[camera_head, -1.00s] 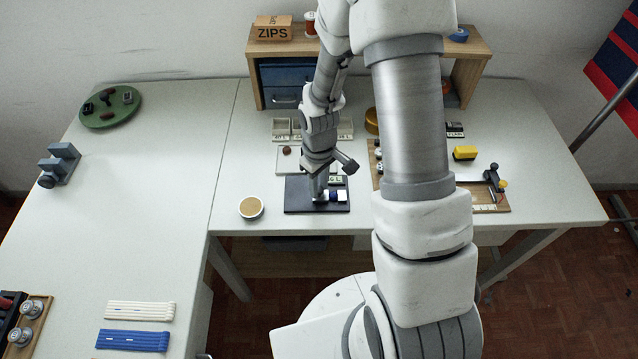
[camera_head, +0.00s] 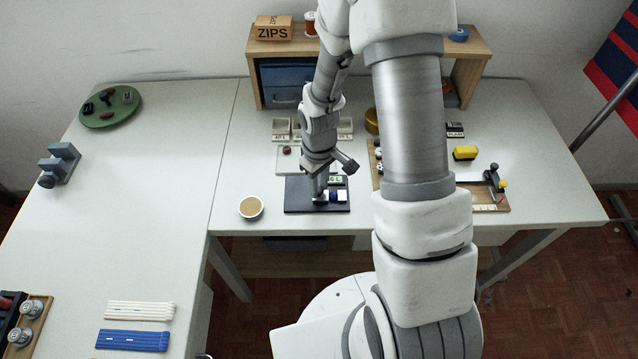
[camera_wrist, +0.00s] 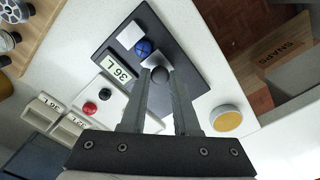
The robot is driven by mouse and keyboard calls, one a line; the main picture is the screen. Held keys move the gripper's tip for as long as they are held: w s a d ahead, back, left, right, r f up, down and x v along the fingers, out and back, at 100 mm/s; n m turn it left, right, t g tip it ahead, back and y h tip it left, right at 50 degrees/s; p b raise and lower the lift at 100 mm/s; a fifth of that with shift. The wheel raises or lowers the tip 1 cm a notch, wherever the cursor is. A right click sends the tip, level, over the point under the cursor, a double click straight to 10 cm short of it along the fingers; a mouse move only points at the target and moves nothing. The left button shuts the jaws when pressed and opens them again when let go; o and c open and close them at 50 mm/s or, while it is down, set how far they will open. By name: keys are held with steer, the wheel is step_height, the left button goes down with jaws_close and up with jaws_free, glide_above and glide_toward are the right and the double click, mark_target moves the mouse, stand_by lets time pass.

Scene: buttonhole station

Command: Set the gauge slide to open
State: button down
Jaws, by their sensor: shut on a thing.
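A dark gauge panel (camera_head: 300,192) lies on the right table. In the wrist view the panel (camera_wrist: 190,62) carries a blue button (camera_wrist: 144,48), a white square block (camera_wrist: 130,35) and a small display (camera_wrist: 118,68) with dark characters. My gripper (camera_head: 319,198) points down over the panel, left of the blue button. The slide track under the knob is mostly hidden by the fingers, so the slide's setting cannot be read.
A round tin with a tan top (camera_head: 251,208) stands left of the panel. Small labelled trays (camera_head: 281,129) and a white plate (camera_head: 290,160) lie behind it. A wooden board (camera_head: 485,200) is at the right. The left table's middle is clear.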

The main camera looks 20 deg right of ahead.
mark_target(298, 197)
steer(key=shift+w+a+b, duration=0.2)
steer(key=shift+a+b, duration=0.05)
steer(key=shift+a, duration=0.6)
steer(key=shift+w+a+b, duration=0.25)
steer(key=shift+a, duration=0.55)
steer(key=shift+w+a+b, duration=0.2)
steer(key=shift+a+b, duration=0.05)
steer(key=shift+a, duration=0.6)
steer(key=c, duration=0.7)
jaws_free()
steer(key=shift+a, duration=0.15)
steer(key=shift+o, duration=0.2)
steer(key=shift+r, duration=0.1)
steer(key=shift+r, duration=0.3)
step_height(298, 197, up, 17)
steer(key=p, duration=0.1)
steer(key=shift+f+p, duration=0.15)
steer(key=shift+p, duration=0.2)
